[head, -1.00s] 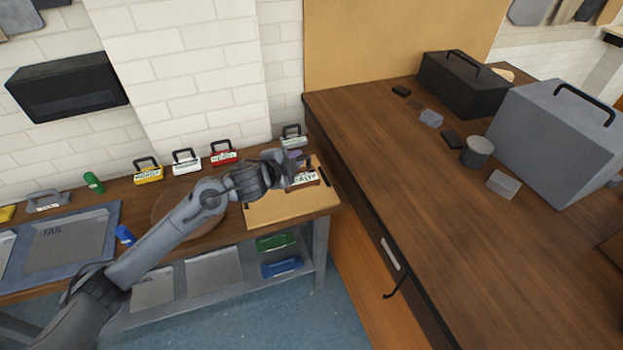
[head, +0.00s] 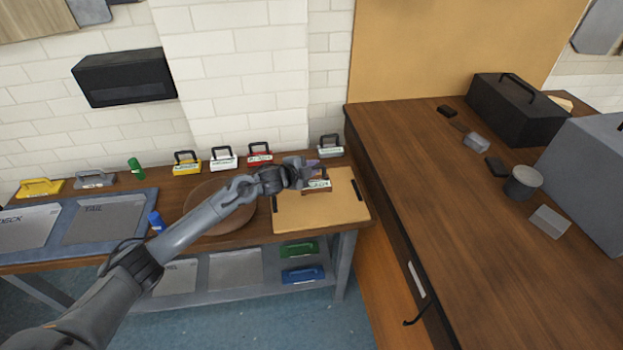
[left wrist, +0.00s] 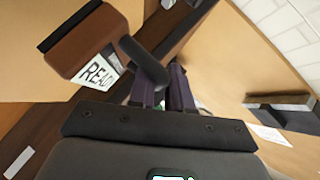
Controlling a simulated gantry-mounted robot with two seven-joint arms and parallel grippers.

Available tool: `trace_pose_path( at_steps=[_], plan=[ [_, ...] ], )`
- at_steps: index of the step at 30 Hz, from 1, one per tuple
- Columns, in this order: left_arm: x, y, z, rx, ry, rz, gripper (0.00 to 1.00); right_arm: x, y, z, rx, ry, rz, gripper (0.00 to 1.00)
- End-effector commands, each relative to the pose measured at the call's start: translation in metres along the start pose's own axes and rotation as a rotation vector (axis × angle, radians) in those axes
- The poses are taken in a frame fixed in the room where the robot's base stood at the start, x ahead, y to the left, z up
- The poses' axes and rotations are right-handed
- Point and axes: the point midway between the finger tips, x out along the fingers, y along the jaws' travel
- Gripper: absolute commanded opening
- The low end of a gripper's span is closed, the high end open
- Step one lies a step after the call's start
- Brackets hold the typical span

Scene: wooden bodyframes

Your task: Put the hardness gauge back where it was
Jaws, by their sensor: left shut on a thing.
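The hardness gauge, as I take it, is a brown block (head: 317,186) with a dark handle and a white label, at the tan board on the bench. In the left wrist view the brown block (left wrist: 90,42) shows at upper left, its label reading "READ…" with the end cut off. My left gripper (head: 308,166) is at its handle; the purple fingers (left wrist: 165,88) are shut on the handle, though the grip itself is partly hidden. I cannot tell whether the block touches the board. My right gripper is not in view.
The tan board (head: 290,215) lies at the bench's right end. Yellow (head: 187,164), white (head: 223,160), red (head: 260,156) and grey (head: 330,147) handled blocks stand along the wall. A round brown disc (head: 205,222) lies left of the board. A higher wooden counter (head: 430,170) is at right.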

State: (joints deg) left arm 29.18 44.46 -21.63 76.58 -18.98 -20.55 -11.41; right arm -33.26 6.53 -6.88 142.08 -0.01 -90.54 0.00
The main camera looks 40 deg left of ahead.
Motion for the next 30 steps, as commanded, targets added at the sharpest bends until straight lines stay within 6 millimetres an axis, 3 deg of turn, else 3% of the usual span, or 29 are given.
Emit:
trace_pose_path(
  at_steps=[5, 15, 26, 27, 30],
  plan=[
    [0.004, 0.002, 0.004, -0.001, 0.001, -0.001, 0.00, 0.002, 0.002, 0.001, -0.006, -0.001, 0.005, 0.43],
    [0.017, 0.032, 0.018, -0.001, 0.000, 0.000, 0.00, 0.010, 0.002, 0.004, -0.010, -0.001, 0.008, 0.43],
    [0.018, 0.034, 0.019, -0.001, 0.000, -0.001, 0.00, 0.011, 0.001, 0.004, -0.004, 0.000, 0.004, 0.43],
    [0.019, 0.035, 0.020, 0.000, 0.000, 0.001, 0.20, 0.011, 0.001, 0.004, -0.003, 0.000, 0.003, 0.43],
    [0.018, 0.035, 0.020, 0.000, 0.000, 0.001, 0.35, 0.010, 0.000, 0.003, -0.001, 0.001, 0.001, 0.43]
  ],
)
